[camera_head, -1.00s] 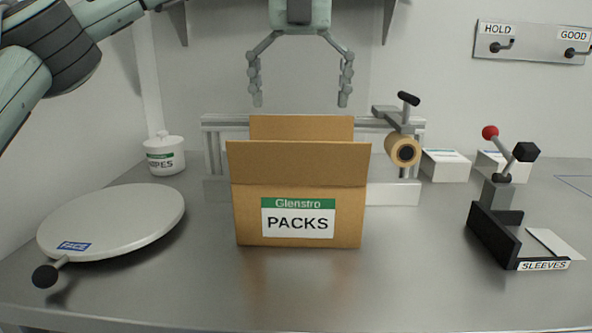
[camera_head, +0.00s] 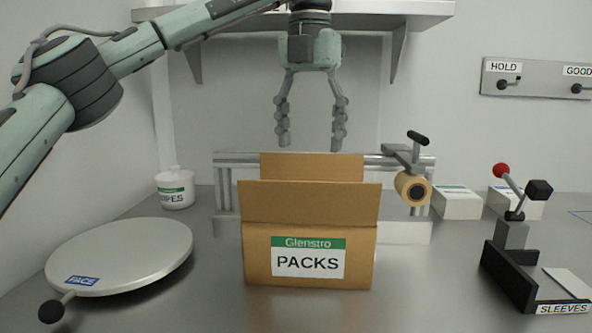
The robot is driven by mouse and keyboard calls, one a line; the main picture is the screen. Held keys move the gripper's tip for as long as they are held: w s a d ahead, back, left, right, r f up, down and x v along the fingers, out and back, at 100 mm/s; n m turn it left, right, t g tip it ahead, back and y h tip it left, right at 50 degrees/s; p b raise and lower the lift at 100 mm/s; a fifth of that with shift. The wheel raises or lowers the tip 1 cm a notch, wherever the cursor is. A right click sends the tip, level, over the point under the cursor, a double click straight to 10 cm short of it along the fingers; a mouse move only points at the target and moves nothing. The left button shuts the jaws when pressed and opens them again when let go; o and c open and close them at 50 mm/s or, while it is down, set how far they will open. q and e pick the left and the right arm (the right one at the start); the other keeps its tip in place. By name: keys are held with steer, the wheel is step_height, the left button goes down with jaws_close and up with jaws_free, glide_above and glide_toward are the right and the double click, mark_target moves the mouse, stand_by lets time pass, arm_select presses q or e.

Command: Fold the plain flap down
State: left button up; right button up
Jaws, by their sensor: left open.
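A brown cardboard box (camera_head: 256,265) labelled PACKS stands at the middle of the grey bench. Its front flap (camera_head: 310,203) stands up and leans slightly towards me, with no print on the face I see. A back flap (camera_head: 312,167) stands up behind it, partly hidden by the front flap; its visible part is also unprinted. The box's inside and any side flaps are hidden. My left gripper (camera_head: 311,142) points down just above the back flap in the picture, its two fingers apart and nothing between them. It appears not to touch the box. My right gripper is not in view.
A tape roll (camera_head: 412,188) on a metal rail stands behind the box at right. A round turntable (camera_head: 120,255) is at left, with a white pot (camera_head: 175,188) behind it. A black lever fixture (camera_head: 510,270) is at right. A shelf (camera_head: 420,12) hangs above.

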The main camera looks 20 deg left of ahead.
arm_select(q)
steer(key=w+r+m, duration=0.1)
steer(key=m, duration=0.4)
steer(key=w+a+r+m, duration=0.1)
steer(key=m, duration=0.3)
steer(key=w+a+r+m, duration=0.1)
steer(key=m, duration=0.4)
steer(key=shift+w+a+r+m+t, duration=0.1)
steer(key=shift+m+t, duration=0.2)
steer(key=shift+t, duration=0.1)
steer(key=c, duration=1.2)
steer(key=r+m, duration=0.1)
steer(key=m, duration=0.2)
steer(key=w+a+m, duration=0.1)
steer(key=m, duration=0.3)
steer(key=a+r+m, duration=0.1)
steer(key=m, duration=0.3)
steer(key=shift+w+r+t, duration=0.3)
steer(key=shift+w, duration=0.1)
jaws_close()
steer(key=m, duration=0.6)
glide_above(311, 171)
steer(key=w+a, duration=0.1)
steer(key=a, duration=0.3)
step_height(311, 171, down, 9)
steer(key=shift+r, duration=0.15)
